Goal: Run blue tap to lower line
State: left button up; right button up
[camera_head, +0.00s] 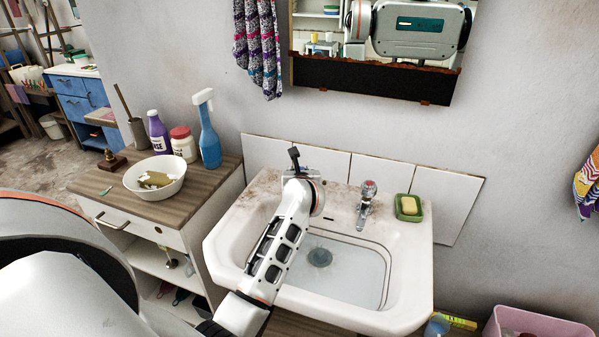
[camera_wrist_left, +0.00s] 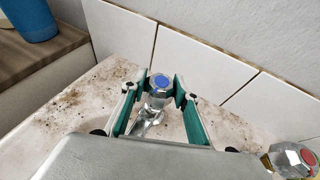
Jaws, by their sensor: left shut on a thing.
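The blue tap (camera_wrist_left: 158,84), chrome with a blue cap, stands between the green-lined fingers of my left gripper (camera_wrist_left: 160,100), which is shut on its knob. In the head view my left gripper (camera_head: 294,160) is over the back left of the white basin (camera_head: 225,238), and my arm hides the blue tap there. The red-capped tap (camera_head: 366,196) stands to the right; it also shows in the left wrist view (camera_wrist_left: 291,160). Pale water (camera_head: 345,275) lies in the basin over the dark drain (camera_head: 320,257). A dark line (camera_head: 385,258) runs around the basin wall. My right gripper is out of view.
A green soap dish (camera_head: 408,207) sits on the basin's right rim. A wooden-topped cabinet (camera_head: 200,192) on the left holds a white bowl (camera_head: 133,185), a blue spray bottle (camera_head: 209,140) and other bottles. A pink tub (camera_head: 540,325) stands low on the right.

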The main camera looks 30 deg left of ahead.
pick_arm(q)
jog(key=o, duration=1.1)
jog(key=v, duration=1.2)
